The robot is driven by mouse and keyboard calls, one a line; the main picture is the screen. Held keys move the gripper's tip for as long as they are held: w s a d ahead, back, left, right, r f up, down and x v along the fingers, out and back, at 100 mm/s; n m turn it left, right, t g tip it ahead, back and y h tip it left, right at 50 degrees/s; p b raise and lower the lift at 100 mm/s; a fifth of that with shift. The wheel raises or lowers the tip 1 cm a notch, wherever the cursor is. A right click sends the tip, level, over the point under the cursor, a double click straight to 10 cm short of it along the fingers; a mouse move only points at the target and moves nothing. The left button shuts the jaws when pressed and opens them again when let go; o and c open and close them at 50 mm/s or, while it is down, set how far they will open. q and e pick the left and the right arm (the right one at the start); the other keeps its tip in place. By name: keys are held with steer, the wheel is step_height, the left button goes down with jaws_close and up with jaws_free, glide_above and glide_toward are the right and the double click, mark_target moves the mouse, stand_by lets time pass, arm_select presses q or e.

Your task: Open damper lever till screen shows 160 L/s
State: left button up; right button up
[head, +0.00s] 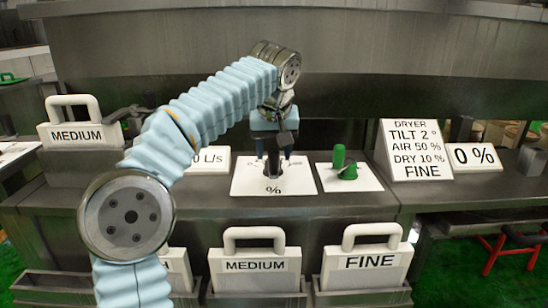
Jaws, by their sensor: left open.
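My left gripper (274,152) points down, open, over a white panel (243,184) on the grey counter. A dark upright lever (273,163) stands on this panel between or just behind the fingers; I cannot tell whether they touch it. The panel carries a "%" mark at its front, and its scale is mostly hidden by the gripper. A white screen (213,159) stands left of the panel. My right gripper is not in view.
A second white panel (362,183) with a green knob (346,171) lies to the right. A dryer sign (418,150) and a "0 %" screen (475,157) stand further right. Handled plates marked MEDIUM (254,282) and FINE (368,277) sit in front below.

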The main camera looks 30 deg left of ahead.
arm_select(q)
steer(key=shift+x, duration=1.55)
steer(key=shift+c, duration=0.5)
jaws_close()
